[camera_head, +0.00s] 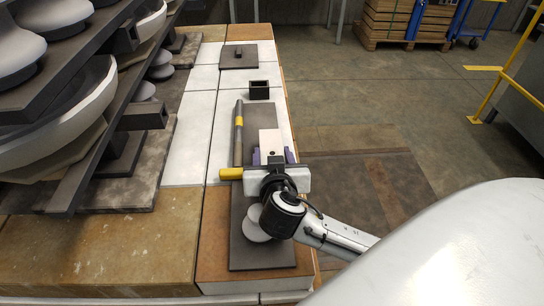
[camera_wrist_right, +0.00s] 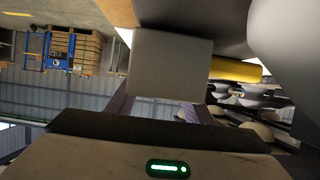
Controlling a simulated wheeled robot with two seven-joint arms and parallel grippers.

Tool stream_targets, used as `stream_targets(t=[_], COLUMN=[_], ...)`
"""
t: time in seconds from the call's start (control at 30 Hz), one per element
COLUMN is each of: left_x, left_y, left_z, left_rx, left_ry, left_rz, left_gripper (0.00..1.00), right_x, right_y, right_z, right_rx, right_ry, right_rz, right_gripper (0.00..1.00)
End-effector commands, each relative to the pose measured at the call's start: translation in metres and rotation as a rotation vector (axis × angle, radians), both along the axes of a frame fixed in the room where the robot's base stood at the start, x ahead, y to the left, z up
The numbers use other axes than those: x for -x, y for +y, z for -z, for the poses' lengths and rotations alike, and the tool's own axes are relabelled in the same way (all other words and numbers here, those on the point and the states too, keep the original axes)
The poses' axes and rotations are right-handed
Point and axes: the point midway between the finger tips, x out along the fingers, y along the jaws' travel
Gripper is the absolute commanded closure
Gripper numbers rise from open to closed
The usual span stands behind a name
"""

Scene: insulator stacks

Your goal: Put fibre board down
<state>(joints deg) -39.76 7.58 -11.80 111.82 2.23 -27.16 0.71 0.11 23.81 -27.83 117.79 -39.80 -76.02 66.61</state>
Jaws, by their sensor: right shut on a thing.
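The fibre board appears as a small pale plate (camera_head: 268,141) with a dark hole near its lower edge. It also shows in the right wrist view (camera_wrist_right: 170,62) as a plain grey-beige block. My right gripper (camera_head: 273,156) has its purple fingers on both sides of the pale plate and is shut on it. Plate and gripper are above a long dark slab (camera_head: 259,117) on the bench; whether the plate touches the slab I cannot tell. The plate's near end is hidden by the gripper body. My left gripper is not in view.
A grey rod with a yellow band (camera_head: 238,130) lies left of the plate. A yellow cylinder (camera_head: 231,173) is beside my gripper. A small black open box (camera_head: 259,90) and a dark plate (camera_head: 239,60) are farther back. Racks with insulators (camera_head: 70,115) stand left.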

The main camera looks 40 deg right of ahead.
Motion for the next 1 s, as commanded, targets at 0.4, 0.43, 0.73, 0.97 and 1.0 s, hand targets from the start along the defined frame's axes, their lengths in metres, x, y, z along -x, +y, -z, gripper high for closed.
stream_targets(t=[0.4, 0.43, 0.73, 0.97, 1.0], left_x=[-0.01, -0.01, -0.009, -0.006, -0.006], left_y=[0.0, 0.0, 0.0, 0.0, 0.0], left_z=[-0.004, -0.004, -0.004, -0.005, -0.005], left_rx=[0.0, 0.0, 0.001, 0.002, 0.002], left_ry=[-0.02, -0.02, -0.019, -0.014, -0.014], left_rz=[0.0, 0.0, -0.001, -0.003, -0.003], left_gripper=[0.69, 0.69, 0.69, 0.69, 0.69], right_x=[0.0, 0.0, 0.0, 0.011, 0.016], right_y=[0.0, 0.0, 0.0, 0.008, 0.012], right_z=[0.006, 0.005, 0.005, -0.002, -0.005], right_rx=[-0.001, -0.001, -0.001, -0.003, -0.004], right_ry=[-0.001, -0.001, -0.001, 0.0, 0.0], right_rz=[-0.001, -0.001, -0.001, -0.004, -0.004], right_gripper=[0.5, 0.45, 0.34, 0.34, 0.34])
